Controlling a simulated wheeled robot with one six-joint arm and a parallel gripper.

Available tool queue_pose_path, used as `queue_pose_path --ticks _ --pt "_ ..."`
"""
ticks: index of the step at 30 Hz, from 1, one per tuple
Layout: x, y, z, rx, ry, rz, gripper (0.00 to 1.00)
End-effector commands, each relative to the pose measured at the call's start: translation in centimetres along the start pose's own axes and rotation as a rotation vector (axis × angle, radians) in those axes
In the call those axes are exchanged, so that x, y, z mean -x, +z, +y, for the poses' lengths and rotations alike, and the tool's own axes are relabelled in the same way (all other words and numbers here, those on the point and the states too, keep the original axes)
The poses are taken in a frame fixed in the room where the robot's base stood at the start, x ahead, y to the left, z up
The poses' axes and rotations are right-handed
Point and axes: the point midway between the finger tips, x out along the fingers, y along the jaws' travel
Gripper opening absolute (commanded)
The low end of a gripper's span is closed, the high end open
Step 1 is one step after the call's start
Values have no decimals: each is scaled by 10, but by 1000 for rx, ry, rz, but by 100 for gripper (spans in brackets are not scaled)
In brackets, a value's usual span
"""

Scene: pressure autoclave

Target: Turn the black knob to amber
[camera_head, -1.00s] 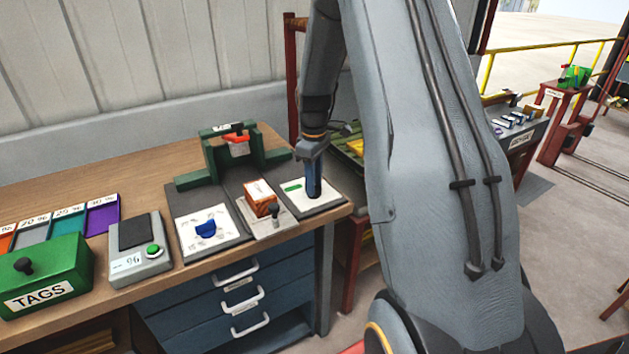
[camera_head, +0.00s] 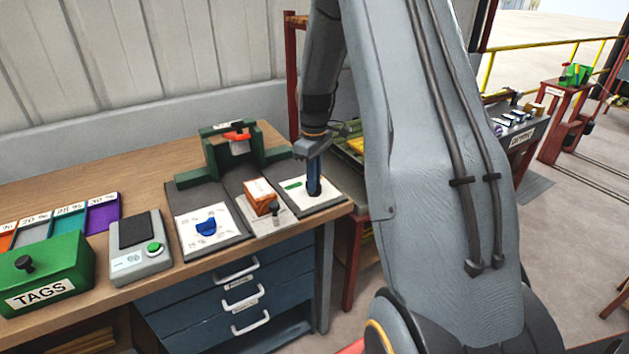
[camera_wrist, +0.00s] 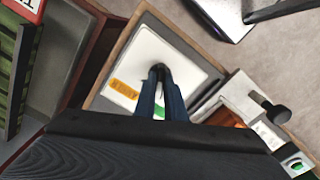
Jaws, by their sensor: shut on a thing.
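The black knob (camera_wrist: 158,68) shows as a small dark piece between my fingertips in the wrist view. It stands on a white plate (camera_wrist: 172,52) with an amber patch (camera_wrist: 124,89) and a green patch (camera_wrist: 158,110). In the head view the plate (camera_head: 323,201) is at the bench's right end, with the green mark (camera_head: 290,184) left of my fingers. My gripper (camera_head: 314,190) points down there, shut on the knob; its blue fingers also show in the wrist view (camera_wrist: 160,75). The fingers hide most of the knob, so I cannot tell where it points.
Left of the plate are an orange-brown block (camera_head: 261,194), a plate with a blue knob (camera_head: 207,227) and a green stand (camera_head: 262,160). Further left are a grey box with a green button (camera_head: 155,249) and a green TAGS box (camera_head: 62,277).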

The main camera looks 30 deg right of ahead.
Motion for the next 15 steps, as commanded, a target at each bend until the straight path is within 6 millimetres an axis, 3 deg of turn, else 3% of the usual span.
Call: queue_pose_path --ticks 15 --pt "1 0 0 -458 1 1 0"
